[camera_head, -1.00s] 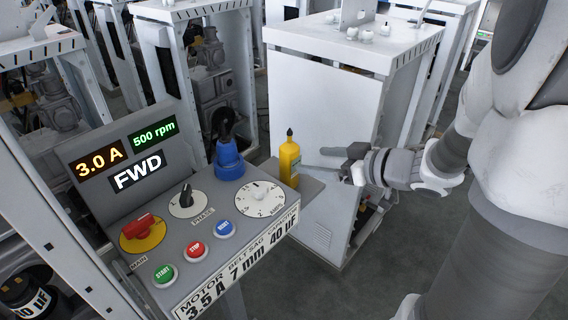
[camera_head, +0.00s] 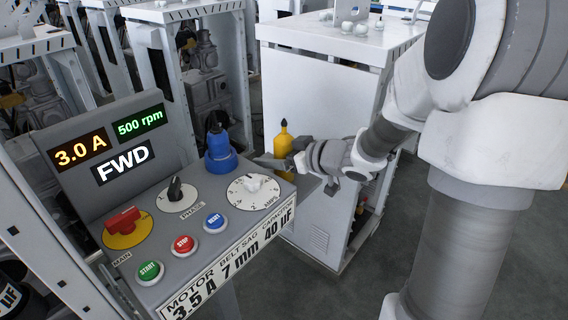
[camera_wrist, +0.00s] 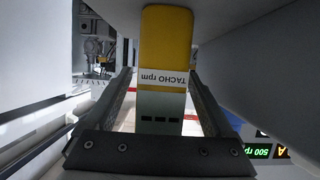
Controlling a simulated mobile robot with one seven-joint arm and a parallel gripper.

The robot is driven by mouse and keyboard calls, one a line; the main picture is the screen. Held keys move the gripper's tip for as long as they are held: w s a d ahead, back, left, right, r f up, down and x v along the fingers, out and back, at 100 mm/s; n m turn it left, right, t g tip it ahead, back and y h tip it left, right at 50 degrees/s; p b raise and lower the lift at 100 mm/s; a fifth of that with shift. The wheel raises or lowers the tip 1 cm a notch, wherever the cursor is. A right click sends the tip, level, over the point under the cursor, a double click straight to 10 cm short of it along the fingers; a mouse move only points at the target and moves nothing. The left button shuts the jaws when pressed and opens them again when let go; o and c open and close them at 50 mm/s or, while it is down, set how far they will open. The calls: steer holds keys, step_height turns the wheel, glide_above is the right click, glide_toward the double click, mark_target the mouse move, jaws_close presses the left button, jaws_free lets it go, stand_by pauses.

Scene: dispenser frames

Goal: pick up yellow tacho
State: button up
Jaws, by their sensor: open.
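The yellow tacho (camera_head: 283,146) stands upright with a dark tip on top, at the right rear of the control panel, beside the blue plug. In the wrist view the tacho (camera_wrist: 165,75) shows a "TACHO rpm" label and a grey lower part, and lies between my two fingers. My gripper (camera_head: 268,163) reaches in from the right at the tacho's height. It also shows in the wrist view (camera_wrist: 160,100), with a finger on each side of the tacho and small gaps visible. It is open. The tacho's lower part is partly hidden in the head view.
The grey control panel (camera_head: 140,200) carries a blue plug (camera_head: 220,150), a white dial (camera_head: 253,190), a red main switch (camera_head: 122,222) and several buttons. A white cabinet (camera_head: 320,95) stands right behind the tacho. Open floor lies at the lower right.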

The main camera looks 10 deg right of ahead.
jaws_close()
stand_by(0.4)
steer(key=shift+r, duration=0.15)
